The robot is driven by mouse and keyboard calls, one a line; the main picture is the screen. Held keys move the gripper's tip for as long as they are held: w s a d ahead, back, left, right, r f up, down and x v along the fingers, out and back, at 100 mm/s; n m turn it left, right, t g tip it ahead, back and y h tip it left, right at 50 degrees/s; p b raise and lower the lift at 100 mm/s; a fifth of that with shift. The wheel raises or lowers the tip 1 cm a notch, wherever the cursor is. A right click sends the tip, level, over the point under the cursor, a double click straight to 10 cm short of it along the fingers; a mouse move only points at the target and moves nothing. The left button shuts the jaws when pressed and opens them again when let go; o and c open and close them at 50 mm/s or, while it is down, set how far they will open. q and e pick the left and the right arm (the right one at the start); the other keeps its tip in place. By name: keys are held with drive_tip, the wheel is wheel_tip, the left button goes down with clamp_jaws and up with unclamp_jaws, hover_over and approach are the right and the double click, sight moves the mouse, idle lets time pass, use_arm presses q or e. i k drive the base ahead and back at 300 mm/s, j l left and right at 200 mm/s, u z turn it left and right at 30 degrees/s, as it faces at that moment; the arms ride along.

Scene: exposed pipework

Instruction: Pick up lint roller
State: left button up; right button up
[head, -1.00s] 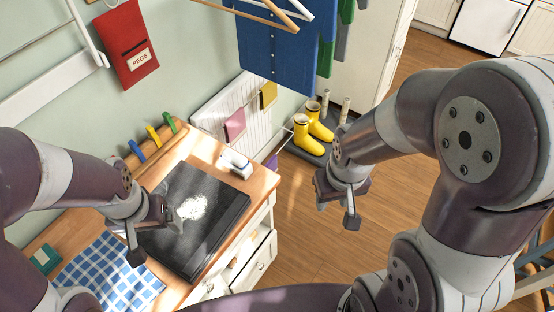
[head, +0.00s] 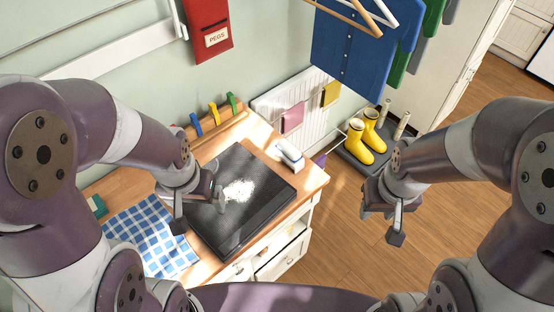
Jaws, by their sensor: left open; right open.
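A small white item with a dark blue stripe (head: 290,155), which looks like the lint roller, lies at the back right of the wooden counter. Next to it is a flat black cloth (head: 262,215) with a patch of white lint (head: 239,189) on it. My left gripper (head: 200,213) is open and empty over the left part of the black cloth, left of the white item and apart from it. My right gripper (head: 381,222) is open and empty over the floor, to the right of the counter.
A blue checked cloth (head: 150,235) lies on the counter's left part. Coloured pegs (head: 213,113) stand along the wall edge. An open drawer (head: 280,255) juts from the counter front. Yellow boots (head: 368,138) stand on a grey mat. A blue shirt (head: 365,55) hangs above.

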sight(286, 151)
drive_tip(key=i+l, duration=0.2)
drive_tip(key=l, duration=0.2)
drive_tip(key=i+l+z, duration=0.1)
drive_tip(key=l, duration=0.25)
drive_tip(key=i+l, duration=0.3)
drive_tip(key=l+z, duration=0.05)
